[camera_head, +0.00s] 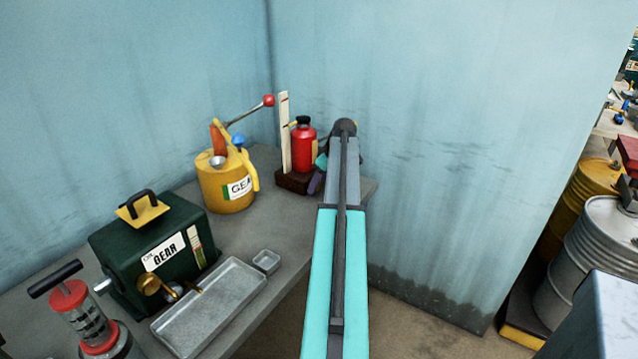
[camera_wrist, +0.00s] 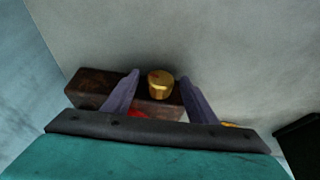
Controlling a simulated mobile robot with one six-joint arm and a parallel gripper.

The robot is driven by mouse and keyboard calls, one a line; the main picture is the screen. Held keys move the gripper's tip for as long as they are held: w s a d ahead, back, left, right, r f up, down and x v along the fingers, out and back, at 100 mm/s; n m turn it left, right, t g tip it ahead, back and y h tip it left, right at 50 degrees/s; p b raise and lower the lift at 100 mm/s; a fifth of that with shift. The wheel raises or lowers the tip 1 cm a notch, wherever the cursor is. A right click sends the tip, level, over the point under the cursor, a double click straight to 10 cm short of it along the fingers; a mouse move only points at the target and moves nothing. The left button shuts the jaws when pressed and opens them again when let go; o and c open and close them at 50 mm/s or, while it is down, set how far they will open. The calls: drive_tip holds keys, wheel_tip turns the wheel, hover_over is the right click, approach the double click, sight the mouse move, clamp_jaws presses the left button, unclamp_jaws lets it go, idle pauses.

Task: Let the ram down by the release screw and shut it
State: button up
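The red ram (camera_head: 304,148) with a black cap stands upright on a dark brown block (camera_head: 291,184) at the back of the bench. In the wrist view the block (camera_wrist: 90,88) lies behind a brass knob (camera_wrist: 160,85), which looks like the release screw. My gripper (camera_head: 318,172) is at the right side of the ram, partly hidden by my arm. In the wrist view my gripper's two purple fingers (camera_wrist: 158,80) stand open on either side of the knob, with a small gap at each side. A bit of red shows below the knob.
An upright white scale (camera_head: 285,132) stands beside the ram. A red-balled lever (camera_head: 268,101) rises nearby. A yellow oil can (camera_head: 228,185), a green gear box (camera_head: 150,250) and a metal tray (camera_head: 212,305) stand left on the bench. Blue walls close off the back and right.

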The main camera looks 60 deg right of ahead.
drive_tip(key=shift+s+r, duration=0.1)
idle(0.3)
drive_tip(key=b+v, duration=0.1)
drive_tip(key=v, duration=1.2)
drive_tip(key=shift+r+b, duration=0.2)
drive_tip(key=shift+b, duration=0.15)
drive_tip(key=shift+s, duration=0.2)
